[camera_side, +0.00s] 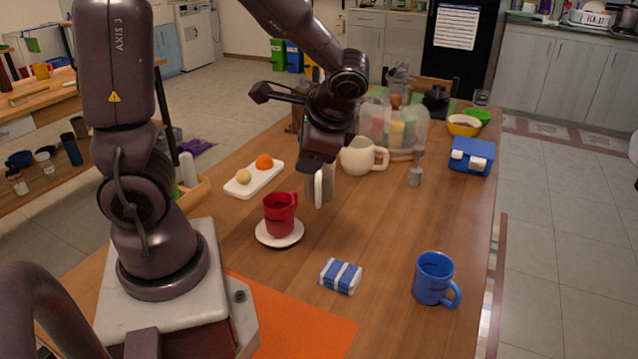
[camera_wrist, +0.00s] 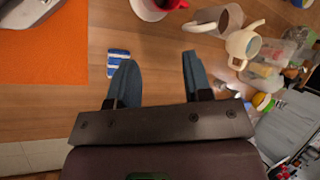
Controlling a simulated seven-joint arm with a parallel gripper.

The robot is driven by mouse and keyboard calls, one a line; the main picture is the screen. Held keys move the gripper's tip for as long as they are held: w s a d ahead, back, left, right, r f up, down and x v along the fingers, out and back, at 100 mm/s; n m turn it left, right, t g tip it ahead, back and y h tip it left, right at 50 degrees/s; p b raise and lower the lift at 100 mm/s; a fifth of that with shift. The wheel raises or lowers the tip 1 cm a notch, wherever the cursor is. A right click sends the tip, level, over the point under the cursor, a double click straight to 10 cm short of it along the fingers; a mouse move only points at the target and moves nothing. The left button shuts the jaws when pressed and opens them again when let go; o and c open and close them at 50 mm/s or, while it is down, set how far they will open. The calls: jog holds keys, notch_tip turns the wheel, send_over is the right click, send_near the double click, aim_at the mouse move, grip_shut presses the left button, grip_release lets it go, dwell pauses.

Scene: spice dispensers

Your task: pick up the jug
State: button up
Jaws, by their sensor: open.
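The cream jug (camera_side: 356,157) stands upright on the wooden table, its handle toward the right, just right of my gripper in the side view. In the wrist view the jug (camera_wrist: 241,46) is at the upper right, outside the space between the fingers. My gripper (camera_side: 318,168) is above the table, pointing down, its fingers hard to make out there. In the wrist view my gripper (camera_wrist: 160,62) has two blue-grey fingers spread apart with bare table between them. A grey mug with a pale handle (camera_wrist: 228,18) stands between the jug and the red mug.
A red mug (camera_side: 279,214) on a saucer, a blue-striped packet (camera_side: 340,276) and a blue mug (camera_side: 433,278) stand nearer the front. A white tray (camera_side: 243,188) holds an orange and an egg-like item. A clear container (camera_side: 372,125) is close behind the jug. The table's centre-right is clear.

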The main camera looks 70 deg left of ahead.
jog(key=w+a+f+m+g+y, duration=0.2)
jog(key=w+a+f+m+y, duration=0.2)
jog(key=a+f+m+y, duration=0.45)
jog(key=m+t+y, duration=0.3)
jog(key=m+t, duration=0.4)
jog(key=m, duration=0.1)
send_near(319, 194)
jog(key=a, duration=0.3)
jog(key=w+a, duration=0.1)
jog(key=a, duration=0.1)
jog(key=shift+a+f, duration=0.2)
jog(key=shift+f, duration=0.15)
jog(key=a, duration=0.4)
jog(key=w+a, duration=0.1)
jog(key=a, duration=0.2)
jog(key=shift+a+r, duration=0.15)
grip_shut()
